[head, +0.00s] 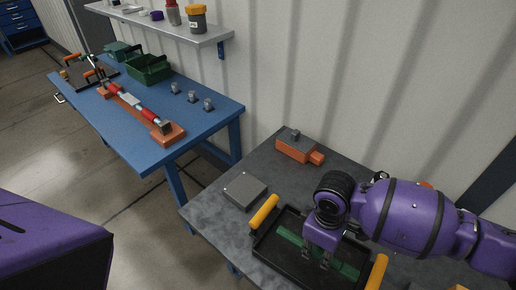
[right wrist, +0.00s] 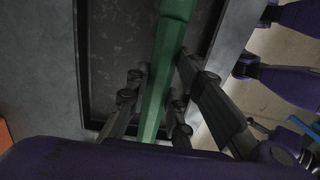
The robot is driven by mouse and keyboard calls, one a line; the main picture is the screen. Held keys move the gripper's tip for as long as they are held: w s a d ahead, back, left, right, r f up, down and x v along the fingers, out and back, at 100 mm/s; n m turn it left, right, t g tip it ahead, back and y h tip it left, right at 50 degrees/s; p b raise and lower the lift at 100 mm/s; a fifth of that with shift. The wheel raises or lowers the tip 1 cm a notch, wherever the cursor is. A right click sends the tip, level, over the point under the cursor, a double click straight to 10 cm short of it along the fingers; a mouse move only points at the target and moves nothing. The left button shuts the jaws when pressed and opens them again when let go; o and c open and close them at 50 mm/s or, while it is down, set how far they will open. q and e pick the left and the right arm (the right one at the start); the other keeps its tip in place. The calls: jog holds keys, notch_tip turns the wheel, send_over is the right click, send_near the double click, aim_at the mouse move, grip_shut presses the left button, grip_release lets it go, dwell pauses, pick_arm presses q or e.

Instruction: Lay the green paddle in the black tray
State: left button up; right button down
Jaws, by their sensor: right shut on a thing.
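The black tray (head: 262,247) with two yellow handles lies on the grey table at the lower right of the head view. Its dark floor and rim also show in the right wrist view (right wrist: 110,60). The green paddle (head: 288,236) stretches lengthwise across the inside of the tray's outline. My right gripper (head: 318,262) points down over the tray and is shut on the paddle. In the right wrist view the paddle (right wrist: 162,75) runs between the fingers. I cannot tell whether the paddle touches the tray floor. My left gripper is not in view.
On the grey table (head: 215,208) lie a grey plate (head: 245,191) and an orange block-shaped device (head: 297,148). A blue table (head: 150,150) at the left holds a green bin (head: 150,69) and an orange fixture. A corrugated wall stands behind.

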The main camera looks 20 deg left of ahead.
aim_at(315, 251)
jog(key=f, duration=0.1)
jog(key=w, duration=0.1)
jog(key=f, duration=0.1)
jog(key=shift+w+a+f, duration=0.25)
jog(key=shift+w+f, duration=0.1)
jog(key=shift+w, duration=0.05)
jog(key=shift+w+a+f+b, duration=0.15)
jog(key=shift+w+f+b, duration=0.15)
jog(key=shift+w+f, duration=0.4)
notch_tip(315, 251, down, 3)
jog(key=shift+s+r, duration=0.1)
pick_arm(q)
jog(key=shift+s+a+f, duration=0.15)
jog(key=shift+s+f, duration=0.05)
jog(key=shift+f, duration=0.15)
pick_arm(e)
jog(key=c, duration=2)
grip_release()
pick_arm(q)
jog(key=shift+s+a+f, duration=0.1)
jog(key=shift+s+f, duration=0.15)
pick_arm(e)
jog(key=o, duration=0.5)
jog(key=shift+c, duration=0.2)
